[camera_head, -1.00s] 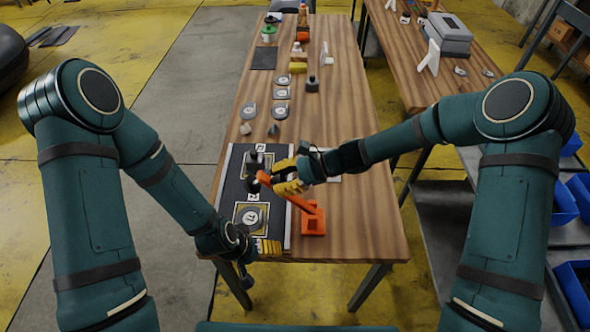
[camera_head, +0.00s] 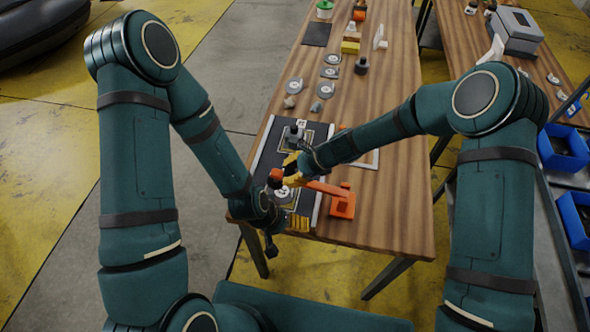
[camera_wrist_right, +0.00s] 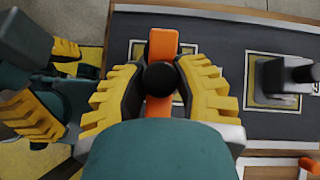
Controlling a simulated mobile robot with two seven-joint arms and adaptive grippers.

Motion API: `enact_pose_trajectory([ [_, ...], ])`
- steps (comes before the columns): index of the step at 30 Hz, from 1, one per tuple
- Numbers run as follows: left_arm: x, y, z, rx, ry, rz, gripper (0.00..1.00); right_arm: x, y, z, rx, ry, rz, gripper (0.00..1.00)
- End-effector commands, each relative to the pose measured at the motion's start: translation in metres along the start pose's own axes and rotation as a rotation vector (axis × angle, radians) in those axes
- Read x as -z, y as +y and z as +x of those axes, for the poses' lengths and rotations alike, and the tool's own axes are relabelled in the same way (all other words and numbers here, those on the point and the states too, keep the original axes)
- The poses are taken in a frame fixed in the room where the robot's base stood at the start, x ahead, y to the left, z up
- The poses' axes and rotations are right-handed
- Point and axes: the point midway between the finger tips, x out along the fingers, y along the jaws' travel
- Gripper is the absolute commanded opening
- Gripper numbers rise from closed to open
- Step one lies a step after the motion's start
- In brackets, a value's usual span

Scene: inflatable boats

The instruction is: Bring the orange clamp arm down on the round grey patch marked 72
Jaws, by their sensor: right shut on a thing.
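The orange clamp (camera_head: 342,204) stands at the right edge of the dark mat, its orange arm (camera_head: 322,187) reaching left over the near gold square. My right gripper (camera_head: 291,172) is shut on the arm near its free end; in the wrist view its yellow fingers (camera_wrist_right: 160,95) flank the arm (camera_wrist_right: 163,42) and a black knob. The round grey patch (camera_head: 284,196) lies below the arm's end, partly hidden; its number is unreadable. I cannot tell whether the arm touches it. My left gripper (camera_head: 284,228) is by the mat's near left corner, fingers apart and empty.
A dark block with a handle (camera_head: 293,136) stands on the far gold square of the mat (camera_head: 262,155). Several grey discs (camera_head: 326,89) and small parts lie farther back. Bare wood (camera_head: 392,200) lies right of the clamp.

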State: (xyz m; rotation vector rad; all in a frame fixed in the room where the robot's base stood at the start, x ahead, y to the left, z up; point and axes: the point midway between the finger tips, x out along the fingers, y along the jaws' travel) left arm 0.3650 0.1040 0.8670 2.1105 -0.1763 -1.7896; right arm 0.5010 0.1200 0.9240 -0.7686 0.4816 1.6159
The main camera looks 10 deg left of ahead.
Motion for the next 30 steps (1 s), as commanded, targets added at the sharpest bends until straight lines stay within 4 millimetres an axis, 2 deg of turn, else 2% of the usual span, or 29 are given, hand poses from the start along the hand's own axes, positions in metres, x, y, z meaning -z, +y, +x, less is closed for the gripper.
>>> enact_pose_trajectory([
  [1,-0.0006,-0.0017,0.0051,0.001,0.000,0.000,0.88,-0.0041,-0.0004,0.0064,-0.001,-0.011,-0.006,0.00],
  [7,-0.0014,-0.0036,0.0111,0.002,0.000,0.000,0.88,-0.0014,-0.0005,0.0142,-0.001,-0.012,-0.007,0.00],
  [23,-0.0016,-0.0038,0.0125,0.002,0.000,0.001,0.88,-0.0012,-0.0014,0.0159,0.001,-0.012,-0.009,0.00],
  [24,-0.0016,-0.0037,0.0125,0.002,0.000,0.001,0.88,-0.0010,-0.0014,0.0158,0.001,-0.012,-0.008,0.47],
  [25,-0.0016,-0.0037,0.0125,0.002,0.000,0.001,0.88,-0.0006,-0.0013,0.0157,0.002,-0.011,-0.008,0.57],
  [26,-0.0016,-0.0037,0.0125,0.002,0.000,0.001,0.88,-0.0001,-0.0012,0.0156,0.001,-0.011,-0.008,0.61],
  [30,-0.0016,-0.0039,0.0125,0.002,0.000,0.001,0.88,0.0020,-0.0007,0.0156,0.001,-0.008,-0.005,0.61],
])
